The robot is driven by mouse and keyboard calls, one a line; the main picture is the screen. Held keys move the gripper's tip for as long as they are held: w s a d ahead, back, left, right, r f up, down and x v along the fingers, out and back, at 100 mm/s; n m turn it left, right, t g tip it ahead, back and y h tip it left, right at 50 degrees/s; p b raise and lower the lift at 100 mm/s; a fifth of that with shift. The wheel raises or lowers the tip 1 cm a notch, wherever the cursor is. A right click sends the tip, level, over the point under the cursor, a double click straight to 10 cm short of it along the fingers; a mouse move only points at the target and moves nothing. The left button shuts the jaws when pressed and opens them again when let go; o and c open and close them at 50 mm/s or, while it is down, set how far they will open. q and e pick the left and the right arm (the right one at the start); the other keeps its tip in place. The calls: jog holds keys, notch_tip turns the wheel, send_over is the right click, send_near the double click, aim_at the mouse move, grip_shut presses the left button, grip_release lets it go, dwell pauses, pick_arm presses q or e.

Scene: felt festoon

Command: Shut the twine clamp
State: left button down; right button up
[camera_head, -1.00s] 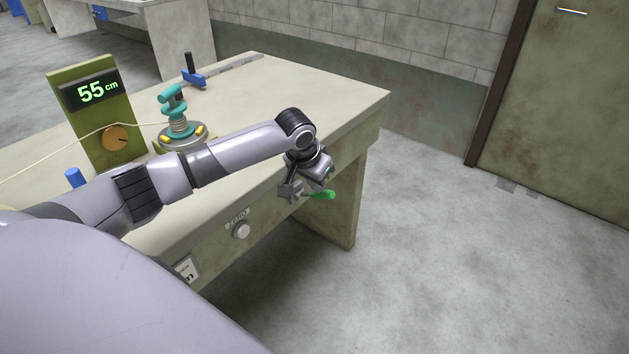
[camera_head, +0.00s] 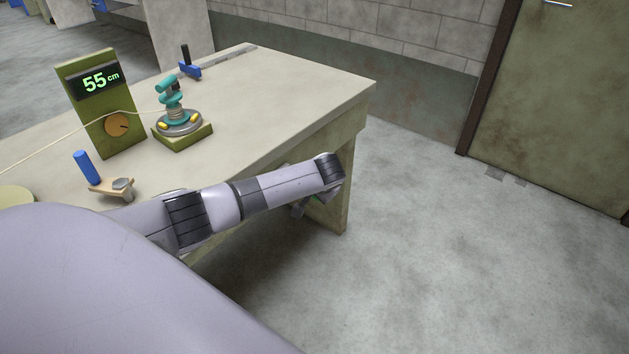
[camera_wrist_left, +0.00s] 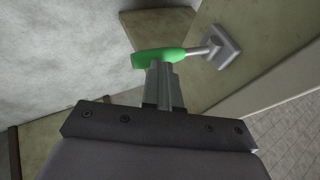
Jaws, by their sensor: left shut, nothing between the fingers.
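A green handle (camera_wrist_left: 155,58) on a short grey rod and square grey plate (camera_wrist_left: 225,45) sticks out from the table's olive side in the left wrist view. My left gripper (camera_wrist_left: 163,68) is shut and empty, its fingertips right at the green handle; I cannot tell whether they touch. In the head view my arm mostly hides the gripper and the handle. A pale twine (camera_head: 55,143) runs past the display to a teal spring device (camera_head: 172,100) on an olive base. No part is labelled as the clamp, so I cannot tell which it is.
A display (camera_head: 98,85) reads 55 cm above an orange knob (camera_head: 117,124). A blue peg (camera_head: 86,167) stands by a small wooden plate (camera_head: 107,189). A blue slider (camera_head: 189,69) sits at the back of the table (camera_head: 270,95). Floor (camera_head: 440,250) to the right is clear.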

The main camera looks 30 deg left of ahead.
aim_at(314, 199)
pick_arm(q)
notch_tip(314, 199, down, 4)
jog(key=y+b, duration=0.2)
jog(key=y, duration=0.1)
jog(key=shift+d+m, duration=0.15)
jog(key=shift+m, duration=0.15)
jog(key=shift+f+b, duration=0.9)
jog(key=shift+b, duration=0.05)
pick_arm(e)
jog(key=shift+a+f, duration=0.1)
jog(key=shift+f, duration=2.05)
pick_arm(q)
jog(key=shift+a, duration=0.2)
pick_arm(e)
jog(key=shift+r, duration=0.2)
